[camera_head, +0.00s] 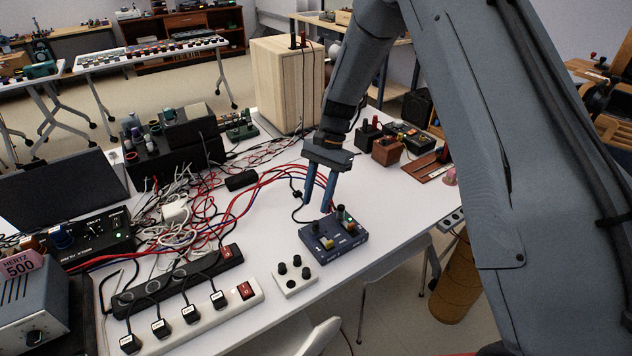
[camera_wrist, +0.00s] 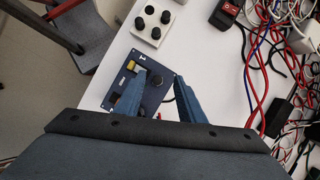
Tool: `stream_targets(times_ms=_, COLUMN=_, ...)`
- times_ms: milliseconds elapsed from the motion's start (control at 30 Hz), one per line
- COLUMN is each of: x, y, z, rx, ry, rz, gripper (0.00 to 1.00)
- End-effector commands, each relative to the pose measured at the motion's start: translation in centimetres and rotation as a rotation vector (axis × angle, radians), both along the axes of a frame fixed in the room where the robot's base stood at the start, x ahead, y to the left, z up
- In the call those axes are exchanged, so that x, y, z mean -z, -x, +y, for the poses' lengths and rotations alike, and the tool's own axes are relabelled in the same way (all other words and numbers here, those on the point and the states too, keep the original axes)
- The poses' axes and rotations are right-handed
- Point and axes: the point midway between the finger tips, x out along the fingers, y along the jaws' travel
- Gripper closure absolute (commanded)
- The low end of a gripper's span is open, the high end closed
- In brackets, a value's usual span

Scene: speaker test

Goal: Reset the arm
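My gripper (camera_head: 319,196) hangs from my arm above the white table (camera_head: 240,338), just behind a small blue control box (camera_head: 348,248). The box has dark knobs, a yellow part and a green light. In the wrist view, my gripper (camera_wrist: 166,80) has its two blue fingers spread apart with nothing between them. The blue box (camera_wrist: 152,88) lies below and partly behind the fingers. In the head view the fingers also stand apart, and I cannot tell whether the tips touch the box.
Tangled cables (camera_head: 190,215) and power strips (camera_head: 190,320) cover the left of the table. A white knob box (camera_head: 296,279) lies nearer the front edge. A wooden speaker (camera_head: 287,85) stands at the back. Small boxes (camera_head: 387,151) stand right of my arm.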

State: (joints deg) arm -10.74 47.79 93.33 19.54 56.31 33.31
Motion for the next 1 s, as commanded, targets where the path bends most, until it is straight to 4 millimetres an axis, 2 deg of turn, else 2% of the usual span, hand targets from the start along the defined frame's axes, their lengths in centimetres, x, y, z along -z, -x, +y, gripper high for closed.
stream_targets(times_ms=167, x=-0.2, y=0.1, z=-0.3, rx=-0.005, ry=0.001, rz=-0.008, gripper=0.64)
stream_targets(times_ms=267, x=-1.1, y=0.6, z=-1.4, rx=-0.029, ry=0.005, rz=-0.037, gripper=0.64)
stream_targets(times_ms=367, x=-2.5, y=1.9, z=-3.5, rx=-0.075, ry=0.017, rz=-0.091, gripper=0.64)
stream_targets(times_ms=567, x=-5.5, y=5.9, z=-8.5, rx=-0.214, ry=0.051, rz=-0.223, gripper=0.64)
stream_targets(times_ms=700, x=-7.1, y=9.3, z=-11.6, rx=-0.319, ry=0.079, rz=-0.31, gripper=0.64)
stream_targets(times_ms=900, x=-8.3, y=14.8, z=-15.1, rx=-0.471, ry=0.122, rz=-0.419, gripper=0.64)
stream_targets(times_ms=1000, x=-8.5, y=17.1, z=-16.3, rx=-0.534, ry=0.14, rz=-0.458, gripper=0.64)
